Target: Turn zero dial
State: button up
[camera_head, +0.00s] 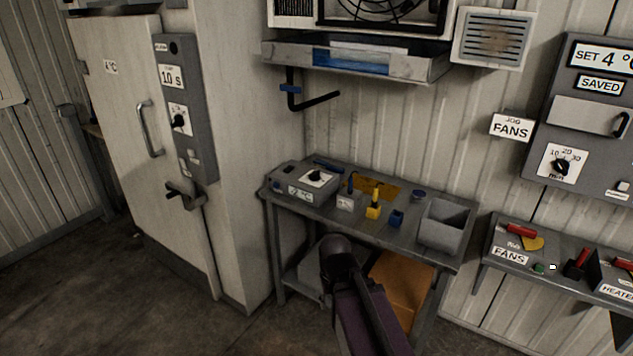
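A grey instrument box (282,183) sits at the left end of the metal bench, with a black dial (316,176) on a white plate on its sloped top. A small display (300,194) on its front seems to read about 2 °C. I cannot read any "zero" label on it. Two other dials show: one (179,121) on the cold-room door panel and one (562,167) on the right wall panel marked 10, 20, 30 min. My dark arm rises from the bottom in front of the bench. My gripper's fingers cannot be made out.
The bench (390,235) also holds a yellow-and-black tool (374,208), small blue blocks, and a grey open bin (446,226). A shelf (575,280) with red-handled switches is at right. The floor at left is clear.

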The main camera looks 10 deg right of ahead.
aim_at(315, 176)
jog(key=k, duration=0.25)
jog(key=u, duration=0.2)
jog(key=i, duration=1.4)
jog(key=z, duration=0.5)
